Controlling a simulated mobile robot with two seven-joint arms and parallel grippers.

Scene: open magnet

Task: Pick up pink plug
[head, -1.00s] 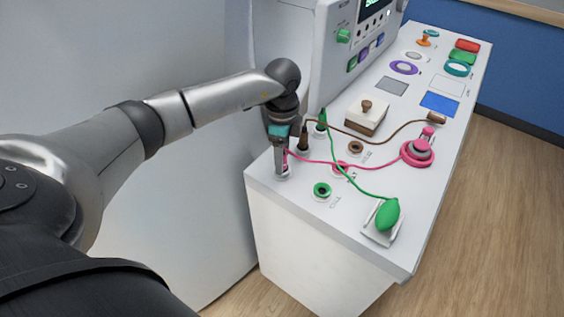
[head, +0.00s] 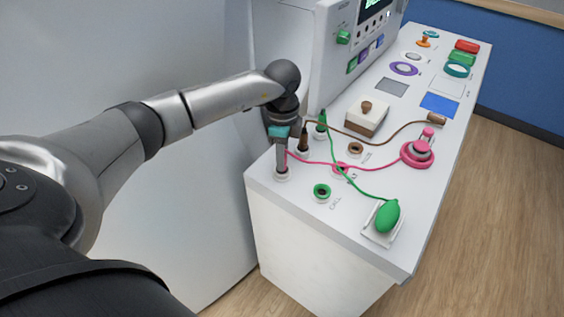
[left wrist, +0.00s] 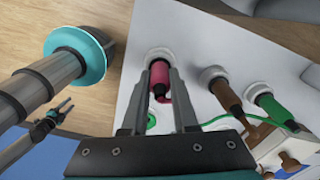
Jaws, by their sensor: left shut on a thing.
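The pink plug (left wrist: 158,76) stands at a white socket ring (left wrist: 160,54) in the left wrist view, between the fingers of my left gripper (left wrist: 163,88). In the head view my left gripper (head: 282,166) points down over the white socket (head: 282,175) at the near left corner of the console. It is shut on the pink plug, whose body is mostly hidden by the fingers there. A pink cord (head: 330,163) runs from it to a pink round piece (head: 417,153). A small dark gripper, apparently my right one (left wrist: 58,113), shows far off in the left wrist view; its jaws are unclear.
Brown (head: 304,140) and green (head: 322,122) plugs stand close behind my left gripper. A green cord (head: 343,172) crosses the pink cord and ends at a green bulb (head: 387,215). Brown (head: 356,149) and green (head: 322,191) ring sockets lie right. The monitor housing (head: 330,60) rises behind.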

